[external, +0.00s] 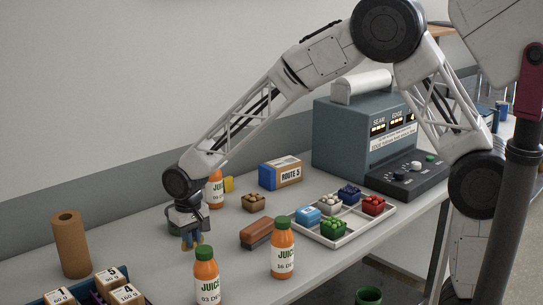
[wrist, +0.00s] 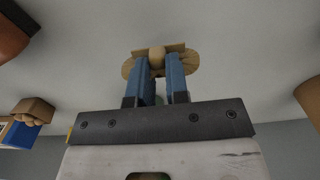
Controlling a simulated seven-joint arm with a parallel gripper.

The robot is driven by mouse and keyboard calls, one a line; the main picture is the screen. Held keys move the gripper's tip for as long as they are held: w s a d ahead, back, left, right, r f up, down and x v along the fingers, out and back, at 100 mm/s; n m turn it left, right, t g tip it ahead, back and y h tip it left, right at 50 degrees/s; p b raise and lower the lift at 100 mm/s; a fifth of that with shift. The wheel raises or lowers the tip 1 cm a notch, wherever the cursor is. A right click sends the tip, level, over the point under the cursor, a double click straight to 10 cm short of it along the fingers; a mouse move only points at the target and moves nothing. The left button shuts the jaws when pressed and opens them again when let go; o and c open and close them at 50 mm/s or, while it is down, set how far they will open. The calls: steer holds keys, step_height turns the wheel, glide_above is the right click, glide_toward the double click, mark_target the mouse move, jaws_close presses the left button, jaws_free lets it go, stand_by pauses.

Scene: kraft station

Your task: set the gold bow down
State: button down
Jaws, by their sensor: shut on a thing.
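My gripper (external: 190,240) hangs low over the table at the left, among the juice bottles. In the wrist view its two blue fingers (wrist: 162,80) are shut on a tan-gold bow (wrist: 157,56). In the external view that bow is mostly hidden by the fingers. I cannot tell whether the bow touches the table. A second small tan-brown item (external: 253,202), like a bow, stands on the table near the ROUTE 5 box; a similar brown item shows at the left of the wrist view (wrist: 33,109).
Juice bottles (external: 207,278) (external: 283,250) (external: 215,190) stand around my gripper. A brown-red block (external: 256,232) lies right. A white tray (external: 345,240) holds several coloured bows. Bare table lies left of my gripper.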

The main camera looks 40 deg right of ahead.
stand_by(0.3)
steer(key=shift+f, duration=1.7)
steer(key=shift+f, duration=0.1)
steer(key=c, duration=1.1)
jaws_free()
step_height(320, 180, up, 12)
steer(key=shift+r, duration=0.1)
steer(key=shift+d, duration=0.1)
